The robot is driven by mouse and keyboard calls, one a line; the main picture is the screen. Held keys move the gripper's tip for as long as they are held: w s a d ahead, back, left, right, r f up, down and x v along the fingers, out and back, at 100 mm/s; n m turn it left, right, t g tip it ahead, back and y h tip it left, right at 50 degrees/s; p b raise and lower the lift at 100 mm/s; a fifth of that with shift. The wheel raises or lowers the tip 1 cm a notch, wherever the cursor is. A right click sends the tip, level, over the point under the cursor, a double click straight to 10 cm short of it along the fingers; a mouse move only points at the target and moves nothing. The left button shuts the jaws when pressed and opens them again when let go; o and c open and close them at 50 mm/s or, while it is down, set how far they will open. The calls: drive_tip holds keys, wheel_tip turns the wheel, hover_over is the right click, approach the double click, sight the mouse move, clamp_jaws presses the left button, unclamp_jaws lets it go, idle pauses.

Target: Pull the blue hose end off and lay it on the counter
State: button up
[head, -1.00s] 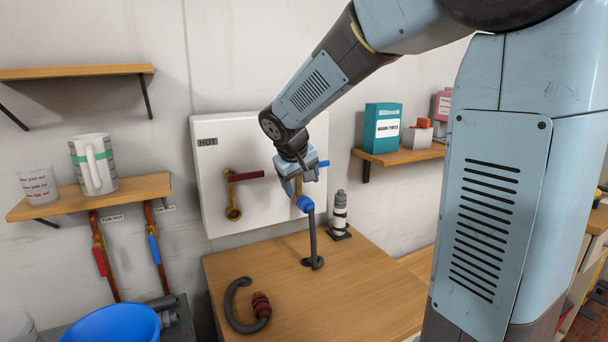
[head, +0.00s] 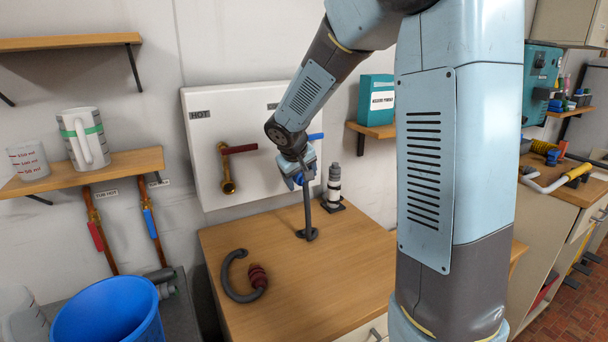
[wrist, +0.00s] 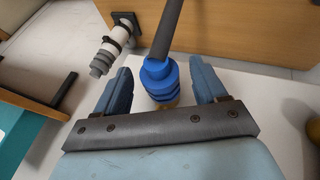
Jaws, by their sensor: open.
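The blue hose end (head: 298,179) is a ribbed cuff at the top of a dark grey hose (head: 307,210) that rises from the counter (head: 330,270). My gripper (head: 302,176) is at the cuff and hides much of it in the head view. In the wrist view the cuff (wrist: 160,80) stands between the two open fingers of my gripper (wrist: 162,82), with a gap on each side. A bit of brass shows just behind the cuff there; the rest of that tap is hidden.
A red hose end (head: 257,276) on a curled hose lies on the counter's left. A brass tap (head: 228,170) with a red handle is left of my gripper. A grey-white bottle-shaped fitting (head: 334,187) stands close right. The counter's middle front is clear.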

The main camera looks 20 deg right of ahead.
drive_tip(key=c, duration=1.2)
drive_tip(key=shift+s, duration=0.35)
drive_tip(key=shift+s+d, duration=0.25)
drive_tip(key=shift+s, duration=0.85)
drive_tip(key=shift+s+d, duration=0.25)
drive_tip(key=shift+s, duration=0.85)
